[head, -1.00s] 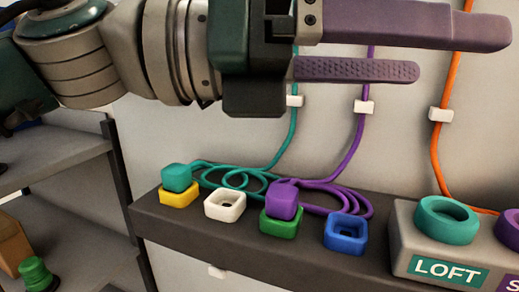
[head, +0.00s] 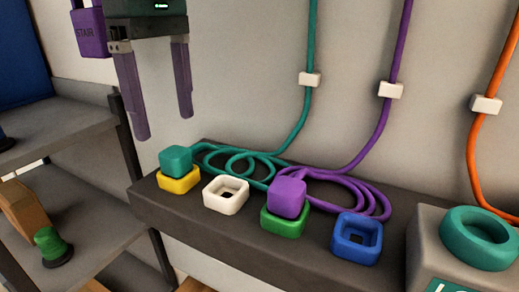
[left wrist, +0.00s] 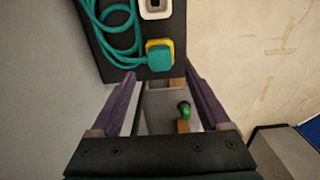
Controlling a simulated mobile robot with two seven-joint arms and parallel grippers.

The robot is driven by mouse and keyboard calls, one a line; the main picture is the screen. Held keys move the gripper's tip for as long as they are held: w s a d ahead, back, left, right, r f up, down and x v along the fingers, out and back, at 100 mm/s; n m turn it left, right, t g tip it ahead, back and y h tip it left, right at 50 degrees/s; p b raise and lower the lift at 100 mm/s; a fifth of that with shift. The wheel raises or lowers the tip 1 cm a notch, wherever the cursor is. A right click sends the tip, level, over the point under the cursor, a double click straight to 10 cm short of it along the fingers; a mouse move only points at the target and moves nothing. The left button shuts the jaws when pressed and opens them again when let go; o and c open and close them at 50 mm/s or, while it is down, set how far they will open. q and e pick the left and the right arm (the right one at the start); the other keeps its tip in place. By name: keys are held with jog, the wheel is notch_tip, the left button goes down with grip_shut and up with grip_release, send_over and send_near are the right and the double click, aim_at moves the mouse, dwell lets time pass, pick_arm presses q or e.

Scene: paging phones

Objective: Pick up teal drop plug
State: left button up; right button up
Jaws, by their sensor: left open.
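The teal drop plug (head: 175,160) sits in the yellow socket (head: 179,183) at the left end of the dark ledge (head: 150,207). A teal cord runs from it in loops and up the wall. My left gripper (head: 163,128) hangs above the plug, fingers pointing down, open and empty, with the plug below the fingertips. In the left wrist view the teal plug (left wrist: 160,57) lies just beyond the open purple fingers (left wrist: 161,76), on the yellow socket (left wrist: 153,43). My right gripper is not in view.
A white socket (head: 226,195) is empty. A purple plug (head: 287,198) sits on a green socket (head: 283,221), beside an empty blue socket (head: 358,238). A teal ring (head: 478,237) tops a grey box at right. Shelves (head: 75,140) with a green object (head: 52,246) stand at left.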

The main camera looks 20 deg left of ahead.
aim_at(171, 150)
pick_arm(q)
notch_tip(171, 150, down, 5)
jog(key=shift+b, duration=1.25)
jog(key=shift+r, duration=0.1)
jog(key=shift+c, duration=0.2)
grip_shut()
